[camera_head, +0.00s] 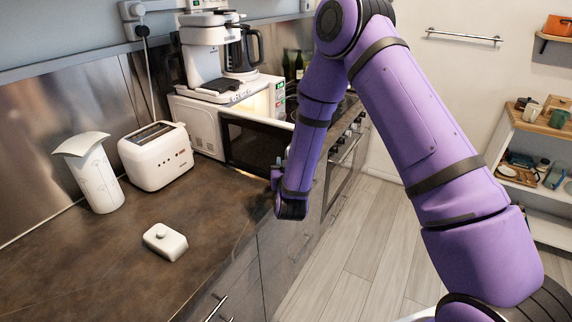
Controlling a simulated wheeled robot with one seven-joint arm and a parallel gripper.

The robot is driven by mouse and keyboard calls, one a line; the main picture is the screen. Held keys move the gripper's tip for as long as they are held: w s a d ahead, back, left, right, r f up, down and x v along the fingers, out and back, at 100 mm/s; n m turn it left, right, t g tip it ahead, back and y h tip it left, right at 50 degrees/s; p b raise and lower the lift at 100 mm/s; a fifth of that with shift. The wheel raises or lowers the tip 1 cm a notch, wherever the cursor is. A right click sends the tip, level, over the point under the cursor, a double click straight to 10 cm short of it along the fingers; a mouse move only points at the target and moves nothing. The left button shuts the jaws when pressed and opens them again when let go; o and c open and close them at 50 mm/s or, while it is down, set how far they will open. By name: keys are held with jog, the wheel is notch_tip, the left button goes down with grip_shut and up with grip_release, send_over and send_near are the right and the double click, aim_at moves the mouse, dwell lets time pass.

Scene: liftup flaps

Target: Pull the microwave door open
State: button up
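The white microwave (197,124) stands on the counter below a coffee maker. Its dark-windowed door (252,144) stands part way open, swung out toward the counter's front. A warm lit strip of the interior shows above and behind the door. My gripper (275,179) is at the door's outer, lower right end, in front of the counter edge. My purple arm hides the door's far edge and any handle. The fingers are small and dark, so I cannot tell whether they touch or grip the door.
A white toaster (156,156), a white patterned vase (90,175) and a small white lidded dish (165,241) stand on the brown counter (95,265). The coffee maker (212,60) sits on top of the microwave. Bottles stand behind. Open floor (350,250) lies right of the cabinets.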

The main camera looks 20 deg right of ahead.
jog(key=s+a, duration=0.2)
jog(key=s, duration=0.8)
jog(key=shift+s, duration=0.2)
jog(key=s+d+r+n+g+y, duration=0.1)
jog(key=d+r+g+y, duration=0.15)
jog(key=r, duration=0.75)
jog(key=d+r+g+y, duration=0.1)
jog(key=r+g+y, duration=0.15)
jog(key=r, duration=0.75)
jog(key=s+d+r+g, duration=0.2)
jog(key=s+d+r, duration=0.1)
jog(key=s, duration=0.6)
jog(key=s+d+r+g+h, duration=0.1)
jog(key=s+d+r+g, duration=0.2)
jog(key=s, duration=0.6)
jog(key=s+d+r+n+g, duration=0.1)
jog(key=s+d+r+g, duration=0.1)
jog(key=s, duration=0.7)
notch_tip(320, 180, up, 2)
jog(key=shift+s+d+r+h, duration=0.1)
jog(key=shift+s+d+h, duration=0.15)
jog(key=shift+d, duration=0.6)
